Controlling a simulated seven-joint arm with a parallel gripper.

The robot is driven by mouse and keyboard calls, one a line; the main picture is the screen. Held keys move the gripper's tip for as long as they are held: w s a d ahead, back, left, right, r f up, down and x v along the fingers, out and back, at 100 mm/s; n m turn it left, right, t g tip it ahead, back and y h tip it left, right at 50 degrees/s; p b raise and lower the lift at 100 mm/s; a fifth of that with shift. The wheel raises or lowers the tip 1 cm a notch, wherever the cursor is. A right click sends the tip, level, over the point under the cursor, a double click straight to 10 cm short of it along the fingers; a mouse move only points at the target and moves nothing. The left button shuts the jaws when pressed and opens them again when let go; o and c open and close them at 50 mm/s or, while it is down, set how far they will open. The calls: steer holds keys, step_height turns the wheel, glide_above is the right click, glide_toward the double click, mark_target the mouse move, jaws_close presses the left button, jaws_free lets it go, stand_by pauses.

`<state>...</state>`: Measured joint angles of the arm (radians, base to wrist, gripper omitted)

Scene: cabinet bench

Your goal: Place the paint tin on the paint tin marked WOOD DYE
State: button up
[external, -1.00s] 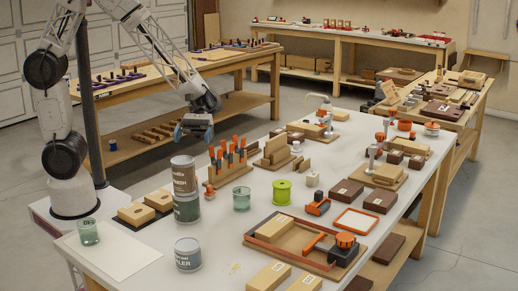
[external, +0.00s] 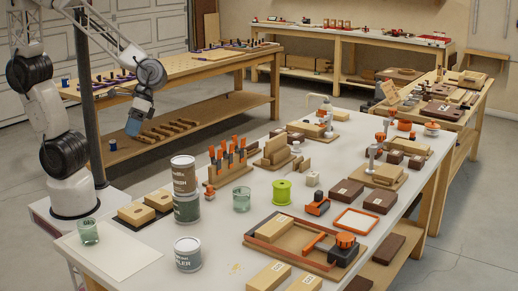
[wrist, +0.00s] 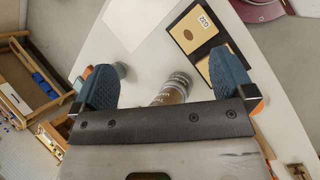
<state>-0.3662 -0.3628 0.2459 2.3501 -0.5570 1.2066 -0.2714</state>
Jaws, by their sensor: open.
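A brown-labelled paint tin (external: 184,176), its label ending in "NISH", stands upright on a green-labelled tin (external: 187,209). The lower label is too small to read. A third tin (external: 188,256), with a grey label ending in "ALER", stands alone nearer the bench front. I cannot make out WOOD DYE on any tin. My gripper (external: 133,126) is open and empty, left of the stack and beyond the bench edge. In the wrist view its two blue fingers (wrist: 165,80) are spread, and a tin (wrist: 172,92) shows between and beyond them, partly hidden by the gripper body.
Wooden blocks (external: 145,207) lie left of the stack. Green glasses stand at the front left (external: 88,232) and right of the stack (external: 242,199). An orange-handled tool rack (external: 228,166) stands behind. A pale sheet (external: 118,255) leaves clear room at front left.

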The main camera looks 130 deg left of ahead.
steer(key=s+d+r+m+t+y, duration=0.2)
steer(key=s+d+r+m+y, duration=0.3)
steer(key=s+m, duration=0.3)
steer(key=shift+s+d+r+m+t+y, duration=0.15)
steer(key=shift+s+d+m+t+y, duration=0.4)
steer(key=shift+m, duration=0.85)
